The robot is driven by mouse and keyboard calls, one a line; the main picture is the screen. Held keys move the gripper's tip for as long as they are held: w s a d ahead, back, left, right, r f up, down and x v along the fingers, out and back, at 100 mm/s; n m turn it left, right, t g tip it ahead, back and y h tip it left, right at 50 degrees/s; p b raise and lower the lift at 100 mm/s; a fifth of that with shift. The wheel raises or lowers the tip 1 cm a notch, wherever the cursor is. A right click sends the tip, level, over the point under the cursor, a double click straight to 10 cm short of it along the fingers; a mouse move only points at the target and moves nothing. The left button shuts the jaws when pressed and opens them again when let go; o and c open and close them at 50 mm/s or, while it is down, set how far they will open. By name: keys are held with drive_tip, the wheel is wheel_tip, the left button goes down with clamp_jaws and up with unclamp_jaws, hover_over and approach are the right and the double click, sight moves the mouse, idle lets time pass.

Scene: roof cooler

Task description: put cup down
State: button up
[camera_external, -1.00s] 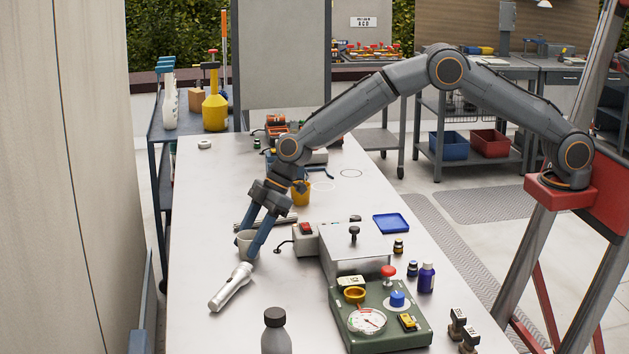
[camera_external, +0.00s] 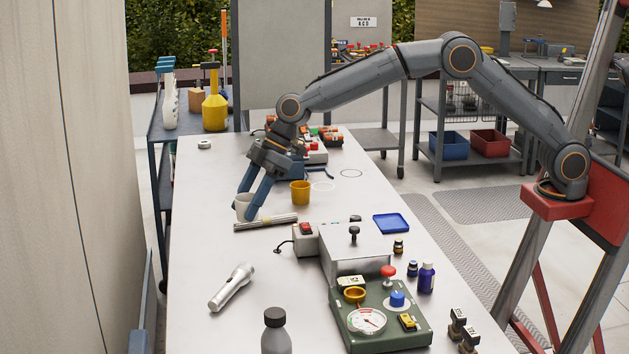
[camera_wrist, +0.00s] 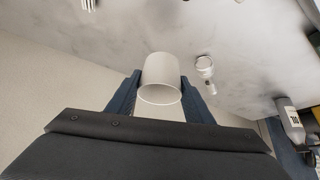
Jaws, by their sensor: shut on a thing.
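A pale, off-white cup (camera_external: 242,205) is held between the two blue fingers of my gripper (camera_external: 250,207) over the left part of the table (camera_external: 200,260). In the wrist view the cup (camera_wrist: 161,80) sits between the fingertips of my gripper (camera_wrist: 160,88), with its open rim facing the camera. My gripper is shut on it. I cannot tell whether the cup's base touches the table. A yellow cup (camera_external: 300,193) stands on the table just to the right of my gripper.
A metal rod (camera_external: 266,222) lies just in front of the held cup. A flashlight (camera_external: 232,287) lies nearer; it also shows in the wrist view (camera_wrist: 205,70). A grey box (camera_external: 355,245), blue tray (camera_external: 391,223) and green gauge panel (camera_external: 380,325) stand right. White rings (camera_external: 322,186) mark the table.

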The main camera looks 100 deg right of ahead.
drive_tip(key=s+d+m+h+b, duration=0.2)
drive_tip(key=s+d+m, duration=0.1)
drive_tip(key=d, duration=1.3)
drive_tip(key=s+d+m+h+b, duration=0.1)
drive_tip(key=s+d+m+b, duration=0.2)
drive_tip(key=d, duration=1.2)
drive_tip(key=f, duration=0.1)
drive_tip(key=f+p, duration=0.1)
drive_tip(key=f, duration=0.3)
drive_tip(key=shift+d+p, duration=0.25)
drive_tip(key=shift+p, duration=0.05)
drive_tip(key=shift+f+p, duration=0.45)
drive_tip(key=shift+f, duration=1.9)
drive_tip(key=shift+f, duration=0.1)
drive_tip(key=shift+f, duration=0.1)
drive_tip(key=o, duration=1)
